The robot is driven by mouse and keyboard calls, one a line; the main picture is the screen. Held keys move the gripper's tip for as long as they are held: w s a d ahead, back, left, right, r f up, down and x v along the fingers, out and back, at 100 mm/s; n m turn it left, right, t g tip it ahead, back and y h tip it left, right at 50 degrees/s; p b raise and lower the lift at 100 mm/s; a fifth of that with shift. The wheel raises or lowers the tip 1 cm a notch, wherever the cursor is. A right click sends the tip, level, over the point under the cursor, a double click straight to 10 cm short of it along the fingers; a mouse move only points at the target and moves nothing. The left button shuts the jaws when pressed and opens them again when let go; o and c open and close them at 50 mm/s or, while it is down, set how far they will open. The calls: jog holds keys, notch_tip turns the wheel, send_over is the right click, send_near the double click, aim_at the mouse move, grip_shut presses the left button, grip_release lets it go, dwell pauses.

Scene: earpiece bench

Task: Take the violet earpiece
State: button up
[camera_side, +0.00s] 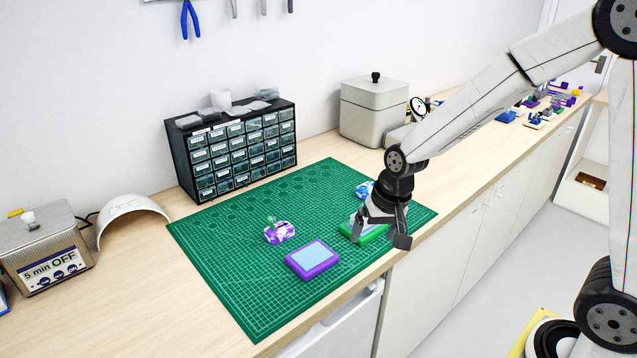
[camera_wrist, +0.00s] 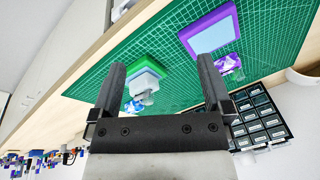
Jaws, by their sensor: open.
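The violet earpiece (camera_side: 279,233), mottled violet and white with a green tip, lies on the green mat (camera_side: 225,265) left of my gripper. In the wrist view the violet earpiece (camera_wrist: 230,65) is beyond the right finger, partly hidden by it. My gripper (camera_side: 379,238) is open above the mat's right part, over a green pad (camera_side: 372,237). In the wrist view my gripper (camera_wrist: 162,62) has its fingers spread, with nothing held. The green pad (camera_wrist: 146,66) and a pale grey piece (camera_wrist: 146,86) show between the fingers.
A violet pad (camera_side: 312,259) with a light blue top lies between the violet earpiece and the mat's front edge. A blue and white earpiece (camera_side: 365,189) lies behind my gripper. A drawer cabinet (camera_side: 235,150) and a grey canister (camera_side: 374,115) stand behind the mat.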

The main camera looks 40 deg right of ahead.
jog(key=w+a+m+y, duration=0.1)
jog(key=w+m, duration=0.6)
jog(key=w, duration=0.4)
jog(key=m+y, duration=0.2)
jog(key=m, duration=0.5)
send_near(280, 228)
jog(key=f, duration=0.1)
jog(key=shift+w+f+m, duration=0.25)
jog(key=shift+f+m, duration=0.1)
jog(key=shift+m, duration=0.25)
jog(key=shift+a+f, duration=0.1)
jog(key=shift+x, duration=1.2)
jog(key=shift+x, duration=2.55)
jog(key=shift+a, duration=0.15)
